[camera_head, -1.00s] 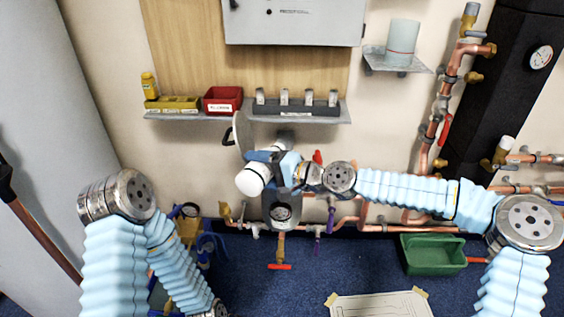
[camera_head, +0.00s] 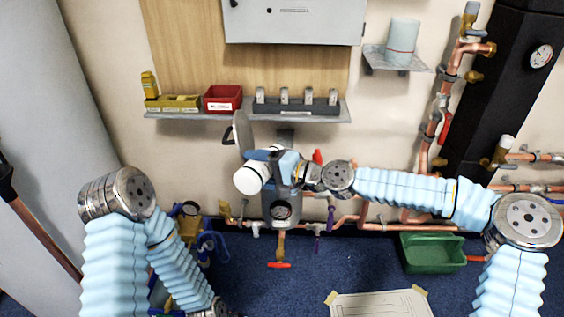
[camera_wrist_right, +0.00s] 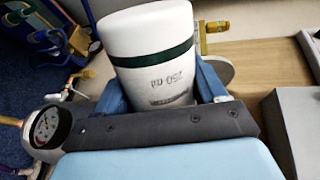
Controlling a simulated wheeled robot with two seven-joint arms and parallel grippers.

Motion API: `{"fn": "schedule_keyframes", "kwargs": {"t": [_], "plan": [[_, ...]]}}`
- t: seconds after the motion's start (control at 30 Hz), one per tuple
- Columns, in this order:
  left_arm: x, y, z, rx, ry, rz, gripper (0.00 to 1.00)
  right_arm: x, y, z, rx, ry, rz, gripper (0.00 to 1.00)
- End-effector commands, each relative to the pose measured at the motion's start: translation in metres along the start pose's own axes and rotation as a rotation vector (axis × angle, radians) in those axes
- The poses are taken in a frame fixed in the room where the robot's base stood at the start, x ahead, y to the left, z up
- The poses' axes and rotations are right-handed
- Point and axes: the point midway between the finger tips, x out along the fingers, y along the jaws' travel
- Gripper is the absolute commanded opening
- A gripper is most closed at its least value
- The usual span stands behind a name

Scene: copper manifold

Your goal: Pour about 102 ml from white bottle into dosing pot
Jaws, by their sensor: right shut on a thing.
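The white bottle (camera_head: 249,178) is held by my right gripper (camera_wrist_right: 165,95), which is shut around it. In the wrist view the bottle (camera_wrist_right: 146,35) has a dark green band and upside-down "250 ml" lettering between the blue fingers. In the head view it is tilted, its white rounded end facing left and toward the camera. The steel vessel with a gauge (camera_head: 281,212), seemingly the dosing pot, is just below and right of the bottle; its top is hidden by my gripper. Its gauge also shows in the wrist view (camera_wrist_right: 47,125). Bottle mouth and any liquid are hidden. My left gripper is out of view.
Copper pipes and valves run beside the vessel. A green tub (camera_head: 432,254) is on the floor at right.

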Motion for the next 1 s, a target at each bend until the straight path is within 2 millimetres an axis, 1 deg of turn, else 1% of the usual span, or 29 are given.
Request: {"fn": "schedule_keyframes", "kwargs": {"t": [1.0], "plan": [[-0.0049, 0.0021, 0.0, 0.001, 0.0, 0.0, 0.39, 0.0003, -0.0019, 0.0011, 0.105, -0.022, -0.001, 0.36]]}}
